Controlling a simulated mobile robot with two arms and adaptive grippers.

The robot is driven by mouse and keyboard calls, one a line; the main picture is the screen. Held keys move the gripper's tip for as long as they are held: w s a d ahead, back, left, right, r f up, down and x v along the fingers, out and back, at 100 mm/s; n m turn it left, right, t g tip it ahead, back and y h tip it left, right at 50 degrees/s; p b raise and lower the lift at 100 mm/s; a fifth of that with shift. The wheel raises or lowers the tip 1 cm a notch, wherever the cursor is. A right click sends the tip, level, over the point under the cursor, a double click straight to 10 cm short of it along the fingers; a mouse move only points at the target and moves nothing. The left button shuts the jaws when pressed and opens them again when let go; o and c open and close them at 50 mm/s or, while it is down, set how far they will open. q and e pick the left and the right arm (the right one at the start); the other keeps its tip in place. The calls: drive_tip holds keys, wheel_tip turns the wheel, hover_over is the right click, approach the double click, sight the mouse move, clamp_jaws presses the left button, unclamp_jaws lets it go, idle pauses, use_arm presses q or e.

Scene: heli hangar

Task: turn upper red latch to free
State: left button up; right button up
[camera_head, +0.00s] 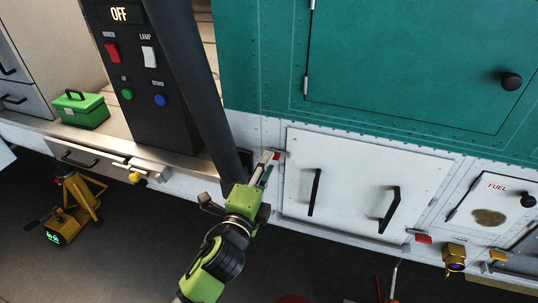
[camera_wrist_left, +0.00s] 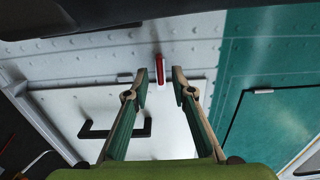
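The upper red latch (camera_head: 279,155) sits at the top left corner of a white panel (camera_head: 352,205) with two black handles. It also shows in the left wrist view (camera_wrist_left: 160,68) as a narrow red bar just beyond the fingertips, roughly in line with the gap between them. My left gripper (camera_head: 267,163) is right beside the latch and partly covers it in the head view. In the left wrist view its two fingers (camera_wrist_left: 160,78) are apart with nothing held between them. Whether a finger touches the latch is unclear. My right gripper is not in view.
A dark slanted post (camera_head: 205,90) stands just left of my left gripper. A second red latch (camera_head: 423,238) is at the panel's lower right. A fuel door (camera_head: 490,205) is further right. A green toolbox (camera_head: 80,109) and yellow device (camera_head: 75,208) are at left.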

sight(276, 155)
use_arm(q)
drive_tip(key=shift+x, duration=1.3)
clamp_jaws()
drive_tip(key=shift+n, duration=0.4)
drive_tip(key=n+p, duration=0.3)
drive_tip(key=n, duration=1.4)
